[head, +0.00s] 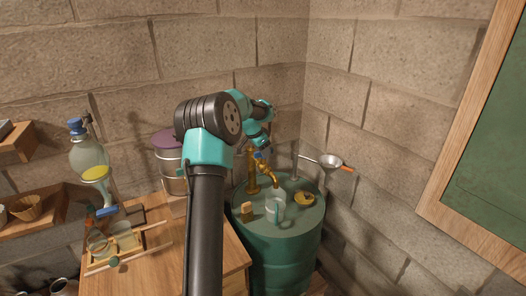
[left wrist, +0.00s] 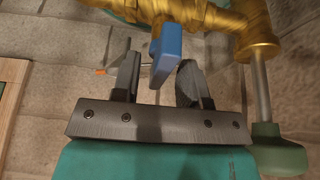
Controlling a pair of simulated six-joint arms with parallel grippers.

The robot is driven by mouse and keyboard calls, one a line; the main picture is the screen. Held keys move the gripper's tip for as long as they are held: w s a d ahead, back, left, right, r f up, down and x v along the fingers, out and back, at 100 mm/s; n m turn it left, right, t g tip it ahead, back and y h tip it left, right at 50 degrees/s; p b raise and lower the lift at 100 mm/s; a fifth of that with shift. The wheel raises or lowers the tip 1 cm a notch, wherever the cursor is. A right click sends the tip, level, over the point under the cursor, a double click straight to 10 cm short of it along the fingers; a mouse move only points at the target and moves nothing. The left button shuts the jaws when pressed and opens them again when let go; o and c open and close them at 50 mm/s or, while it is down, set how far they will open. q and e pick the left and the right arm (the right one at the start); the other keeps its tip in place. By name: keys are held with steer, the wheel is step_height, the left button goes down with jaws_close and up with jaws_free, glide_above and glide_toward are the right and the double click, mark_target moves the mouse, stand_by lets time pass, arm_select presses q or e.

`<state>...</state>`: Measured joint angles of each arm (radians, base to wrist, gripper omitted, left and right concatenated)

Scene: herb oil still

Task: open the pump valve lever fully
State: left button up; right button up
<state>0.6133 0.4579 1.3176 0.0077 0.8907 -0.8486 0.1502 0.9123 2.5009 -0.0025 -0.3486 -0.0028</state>
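The blue pump valve lever (left wrist: 166,52) hangs from the brass pump pipe (left wrist: 200,15) in the left wrist view. My left gripper (left wrist: 160,66) is open, with one dark finger on each side of the lever. A gap shows by the left finger; I cannot tell whether the right finger touches it. In the head view, the brass pump spout (head: 268,174) rises above the green barrel, and a small bit of the blue lever (head: 258,155) shows just below my left arm's wrist. The fingers are largely hidden there. My right gripper is in no view.
A clear cup (head: 275,205), a small wooden block (head: 247,210) and an amber dish (head: 304,199) stand on the green barrel (head: 285,250). A wooden table (head: 130,275) with a rack stands left.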

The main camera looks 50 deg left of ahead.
arm_select(q)
jaws_close()
stand_by(0.4)
stand_by(0.4)
steer(key=n+y, duration=0.1)
steer(key=n, duration=0.3)
steer(key=shift+d, duration=0.1)
steer(key=n+g+y, duration=0.1)
steer(key=n+y, duration=0.1)
steer(key=n, duration=0.3)
steer(key=n+g+y, duration=0.1)
steer(key=n, duration=0.4)
steer(key=shift+w+d, duration=0.1)
steer(key=shift+n+g+y, duration=0.5)
steer(key=shift+n+g, duration=0.4)
steer(key=shift+n, duration=1.3)
